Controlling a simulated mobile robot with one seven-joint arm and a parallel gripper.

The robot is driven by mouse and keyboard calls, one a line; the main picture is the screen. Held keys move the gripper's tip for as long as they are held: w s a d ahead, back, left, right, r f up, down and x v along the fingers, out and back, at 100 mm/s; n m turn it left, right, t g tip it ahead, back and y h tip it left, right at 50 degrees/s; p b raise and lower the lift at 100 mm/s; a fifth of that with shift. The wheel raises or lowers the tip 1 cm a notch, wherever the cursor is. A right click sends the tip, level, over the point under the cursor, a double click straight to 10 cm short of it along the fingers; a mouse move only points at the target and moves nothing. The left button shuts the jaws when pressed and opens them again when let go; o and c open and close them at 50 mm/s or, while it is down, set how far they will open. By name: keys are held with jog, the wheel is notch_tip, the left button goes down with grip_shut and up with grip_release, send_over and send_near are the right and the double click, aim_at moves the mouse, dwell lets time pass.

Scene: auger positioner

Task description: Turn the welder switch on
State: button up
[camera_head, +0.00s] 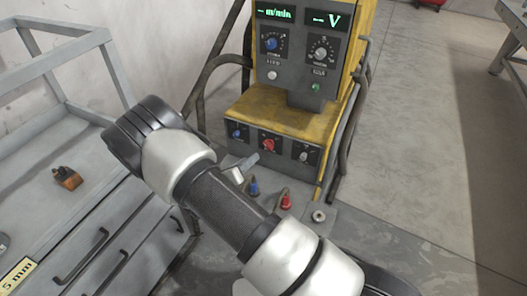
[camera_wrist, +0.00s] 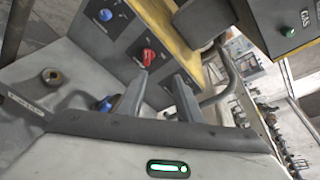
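The welder (camera_head: 262,110) is a yellow machine with grey panels, and its two displays are lit green. A red rotary switch (camera_head: 268,144) sits in the middle of its lower front panel, between a blue knob (camera_head: 237,133) and a grey knob (camera_head: 304,155). In the wrist view the red switch (camera_wrist: 149,57) shows just beyond the fingertips, roughly between them. My gripper (camera_wrist: 160,76) is open and empty, facing the lower panel, apart from the switch as far as I can tell. In the head view my arm hides most of the gripper.
Blue (camera_head: 254,188) and red (camera_head: 286,201) cable plugs stand below the lower panel, close to my gripper. A grey drawer cart (camera_head: 100,215) with an orange-brown item (camera_head: 67,178) is at the left. Black hoses flank the welder. The floor (camera_head: 415,150) at right is clear.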

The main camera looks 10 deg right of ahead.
aim_at(266, 145)
jog(key=w+d+f+b, duration=0.1)
jog(key=w+d+f, duration=0.1)
jog(key=w+d, duration=0.1)
jog(key=w+d+f+n+b, duration=0.1)
jog(key=w+d+f, duration=0.1)
jog(key=w, duration=0.4)
jog(key=w+d+f+n+b, duration=0.1)
jog(key=w+d+f, duration=0.2)
jog(key=w, duration=0.1)
jog(key=shift+w+d+f+t+y+b, duration=0.3)
jog(key=shift+w+f+t+y+b, duration=0.05)
jog(key=shift+f+t+y+b, duration=0.05)
grip_shut()
